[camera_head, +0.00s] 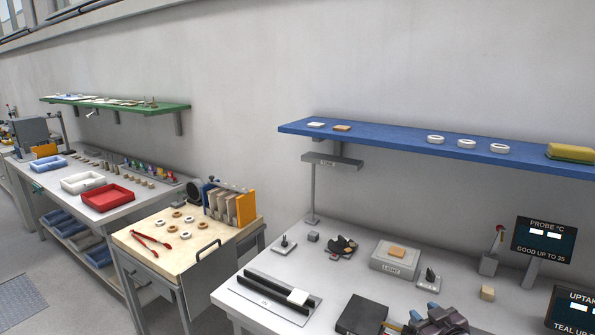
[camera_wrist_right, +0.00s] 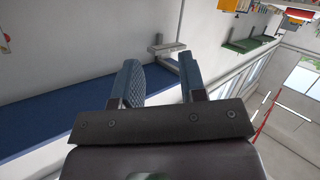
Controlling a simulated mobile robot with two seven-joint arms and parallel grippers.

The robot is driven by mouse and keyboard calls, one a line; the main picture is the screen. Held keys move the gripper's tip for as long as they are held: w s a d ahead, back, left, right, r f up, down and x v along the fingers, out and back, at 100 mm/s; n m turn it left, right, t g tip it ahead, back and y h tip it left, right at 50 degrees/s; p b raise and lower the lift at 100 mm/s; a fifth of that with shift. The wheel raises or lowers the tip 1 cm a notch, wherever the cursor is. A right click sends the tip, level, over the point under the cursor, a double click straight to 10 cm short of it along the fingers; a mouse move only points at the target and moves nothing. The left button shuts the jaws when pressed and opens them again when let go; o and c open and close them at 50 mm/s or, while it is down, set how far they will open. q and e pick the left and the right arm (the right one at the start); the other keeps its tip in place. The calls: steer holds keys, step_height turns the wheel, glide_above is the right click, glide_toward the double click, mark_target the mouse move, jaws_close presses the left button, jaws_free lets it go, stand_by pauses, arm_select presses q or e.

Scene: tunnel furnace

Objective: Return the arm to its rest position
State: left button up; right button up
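My right gripper (camera_head: 424,318) shows at the bottom edge of the head view, low over the front of the near bench and partly cut off by the frame. In the right wrist view my right gripper (camera_wrist_right: 160,76) has its two blue padded fingers apart, with nothing between them. My left gripper is in neither view.
The near bench (camera_head: 345,250) holds a black box (camera_head: 361,315), a grey light box (camera_head: 396,264), a slotted rail (camera_head: 275,297), a small tan block (camera_head: 487,292) and a probe screen (camera_head: 543,240). A blue shelf (camera_head: 385,136) hangs above. A wooden-topped cart (camera_head: 160,226) stands left.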

steer(key=s+f+m+g, duration=0.1)
steer(key=s+f, duration=0.4)
steer(key=s, duration=0.4)
steer(key=s+a+f+m+g+h, duration=0.1)
steer(key=s+f, duration=0.4)
steer(key=s, duration=0.4)
steer(key=s+f+m+h, duration=0.1)
steer(key=s+f, duration=0.4)
steer(key=s, duration=0.5)
steer(key=shift+a+f+m+g+b, duration=0.25)
steer(key=shift+f+m+g+b, duration=0.1)
steer(key=shift+m+g+b, duration=0.05)
